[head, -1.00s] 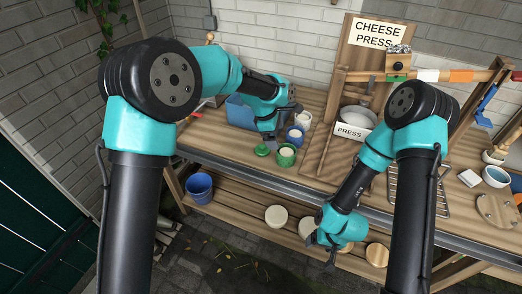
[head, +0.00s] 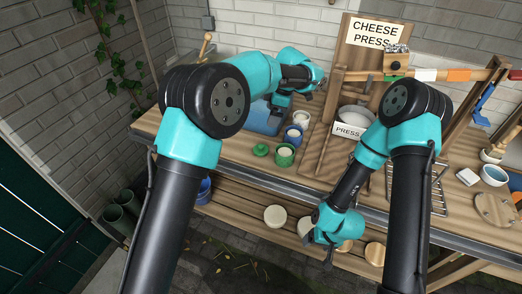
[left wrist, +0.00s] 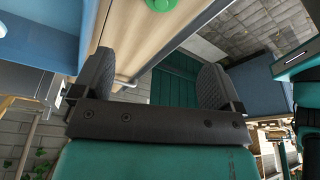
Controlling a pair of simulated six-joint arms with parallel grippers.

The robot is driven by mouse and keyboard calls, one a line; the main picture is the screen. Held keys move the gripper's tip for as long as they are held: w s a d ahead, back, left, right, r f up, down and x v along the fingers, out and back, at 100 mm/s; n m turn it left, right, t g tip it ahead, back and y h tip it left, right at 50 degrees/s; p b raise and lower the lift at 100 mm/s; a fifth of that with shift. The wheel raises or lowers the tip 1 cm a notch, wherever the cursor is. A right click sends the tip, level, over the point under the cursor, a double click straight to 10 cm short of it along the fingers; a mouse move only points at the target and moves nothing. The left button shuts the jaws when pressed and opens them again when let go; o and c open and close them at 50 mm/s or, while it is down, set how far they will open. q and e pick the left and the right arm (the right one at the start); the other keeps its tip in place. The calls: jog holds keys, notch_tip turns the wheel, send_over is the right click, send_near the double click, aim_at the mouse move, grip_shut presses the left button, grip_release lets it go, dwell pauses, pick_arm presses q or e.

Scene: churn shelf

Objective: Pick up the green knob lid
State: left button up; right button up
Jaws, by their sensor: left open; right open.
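The green knob lid (head: 260,150) lies on the wooden bench top, just left of a green pot (head: 284,156). What looks like the lid is also at the top edge of the left wrist view (left wrist: 160,4), partly cut off. My left gripper (left wrist: 153,72) is open and empty; the lid is beyond its fingers, not between them. In the head view, my left arm's end is over the back of the bench, beyond the lid, its fingers hard to make out. My right gripper (head: 318,250) is open and empty, low in front of the bench by the lower shelf.
A blue tub (head: 258,118) is at the back left. The cheese press (head: 352,130) stands right of the pots. Pale round pieces (head: 275,216) sit on the lower shelf.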

pick_arm(q)
send_over(261, 146)
jog(key=d, duration=0.1)
notch_tip(261, 146, down, 11)
jog(key=shift+d+x, duration=0.2)
jog(key=shift+x, duration=2.4)
jog(key=c, duration=1)
